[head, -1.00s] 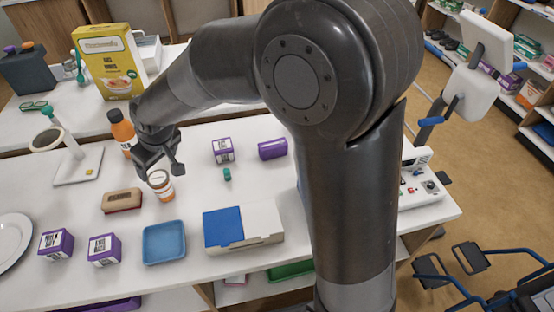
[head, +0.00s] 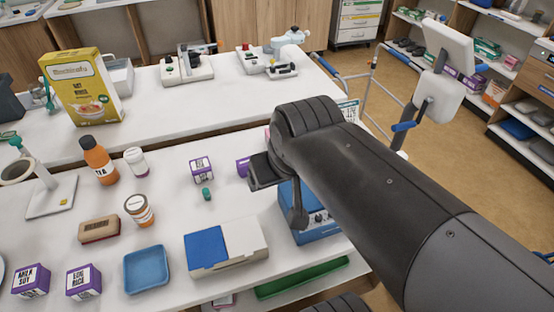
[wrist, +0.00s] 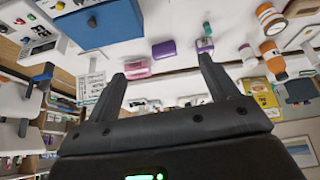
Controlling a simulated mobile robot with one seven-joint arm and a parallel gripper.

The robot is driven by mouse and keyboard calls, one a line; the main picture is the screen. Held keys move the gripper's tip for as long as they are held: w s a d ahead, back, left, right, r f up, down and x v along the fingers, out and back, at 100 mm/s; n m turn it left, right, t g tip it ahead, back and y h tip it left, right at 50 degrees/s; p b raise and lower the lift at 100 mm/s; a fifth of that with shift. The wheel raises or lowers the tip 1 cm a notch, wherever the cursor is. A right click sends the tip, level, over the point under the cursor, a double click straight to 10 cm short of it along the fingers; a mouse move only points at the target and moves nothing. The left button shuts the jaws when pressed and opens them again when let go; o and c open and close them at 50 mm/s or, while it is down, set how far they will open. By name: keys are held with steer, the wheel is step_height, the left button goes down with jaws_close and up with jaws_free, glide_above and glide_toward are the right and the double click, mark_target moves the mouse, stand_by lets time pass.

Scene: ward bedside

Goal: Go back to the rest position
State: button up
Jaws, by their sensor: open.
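My gripper (head: 281,192) is raised over the right part of the near table in the head view, with my arm coming in from the lower right. In the wrist view its two fingers (wrist: 163,78) stand wide apart with nothing between them. An orange-and-white pill bottle (head: 139,210) stands upright on the table, well to the left of my gripper and apart from it. The blue box (head: 315,222) is below my gripper and partly hidden by the arm; a blue box also shows in the wrist view (wrist: 105,27).
On the near table are a tea bottle (head: 98,162), a brown-and-cream brush (head: 99,229), a blue tray (head: 146,270), a blue-and-white case (head: 226,247) and several purple boxes. A yellow carton (head: 84,88) stands behind. A wheeled frame (head: 378,90) is at the right.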

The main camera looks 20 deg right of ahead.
steer(key=shift+s+d+f+m, duration=0.15)
steer(key=shift+s+d, duration=0.15)
steer(key=shift+s, duration=0.25)
steer(key=shift+s+d+r+m, duration=0.15)
steer(key=shift+s+d, duration=0.15)
steer(key=shift+s, duration=0.2)
